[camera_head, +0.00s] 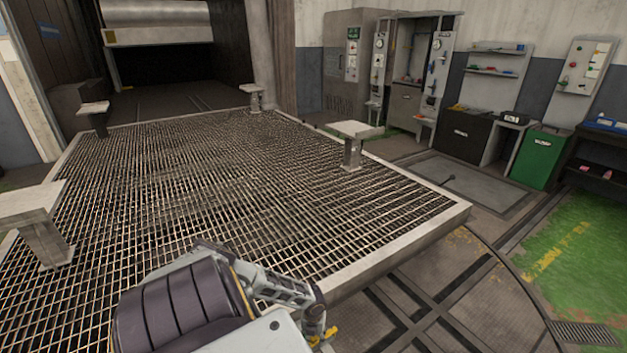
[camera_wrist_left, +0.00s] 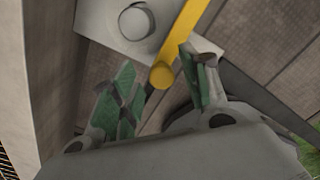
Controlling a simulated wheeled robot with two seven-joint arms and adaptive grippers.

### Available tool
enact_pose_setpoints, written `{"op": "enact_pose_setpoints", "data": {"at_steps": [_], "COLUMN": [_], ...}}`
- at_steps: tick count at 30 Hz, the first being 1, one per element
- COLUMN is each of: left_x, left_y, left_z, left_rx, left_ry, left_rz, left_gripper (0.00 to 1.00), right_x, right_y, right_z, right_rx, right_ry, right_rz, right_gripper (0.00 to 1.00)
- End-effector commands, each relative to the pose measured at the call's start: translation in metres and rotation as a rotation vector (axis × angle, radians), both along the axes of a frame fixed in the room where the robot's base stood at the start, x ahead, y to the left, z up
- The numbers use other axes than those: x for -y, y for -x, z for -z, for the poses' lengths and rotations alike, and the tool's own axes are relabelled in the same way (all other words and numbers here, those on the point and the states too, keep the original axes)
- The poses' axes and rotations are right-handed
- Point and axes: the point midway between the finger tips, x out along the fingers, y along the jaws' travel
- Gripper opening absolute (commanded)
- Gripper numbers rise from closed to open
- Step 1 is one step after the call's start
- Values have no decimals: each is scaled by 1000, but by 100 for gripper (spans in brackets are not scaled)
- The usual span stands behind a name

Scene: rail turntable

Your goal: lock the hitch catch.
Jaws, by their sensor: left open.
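The hitch catch shows in the left wrist view as a yellow lever (camera_wrist_left: 180,42) with a rounded end, beside a grey plate (camera_wrist_left: 108,22) with a large round bolt head. A small yellow part of it (camera_head: 329,334) shows in the head view at the bottom, below the platform's near edge. My left gripper (camera_wrist_left: 156,66) is open, with green-padded fingers on either side of the lever's rounded end. I cannot tell whether either finger touches it. In the head view my left arm hides most of the catch. My right gripper is in neither view.
A grated platform (camera_head: 345,273) with a pale metal rim and several short posts fills the left and middle. Its side stands close to the gripper. Dark floor with rails (camera_head: 440,325) lies to the right. Cabinets and a green bin (camera_head: 537,158) stand far off.

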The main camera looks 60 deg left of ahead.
Motion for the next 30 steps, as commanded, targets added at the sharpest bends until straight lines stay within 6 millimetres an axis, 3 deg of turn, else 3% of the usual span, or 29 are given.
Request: {"op": "enact_pose_setpoints", "data": {"at_steps": [11,30], "left_x": [0,-1], "left_y": [0,0], "left_z": [-11,-69], "left_rx": [0,1], "left_ry": [0,-2], "left_rz": [1,1], "left_gripper": [46,46], "right_x": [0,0], "right_y": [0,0], "right_z": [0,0], "right_rx": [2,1], "right_ry": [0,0], "right_rz": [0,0], "right_gripper": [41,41]}}
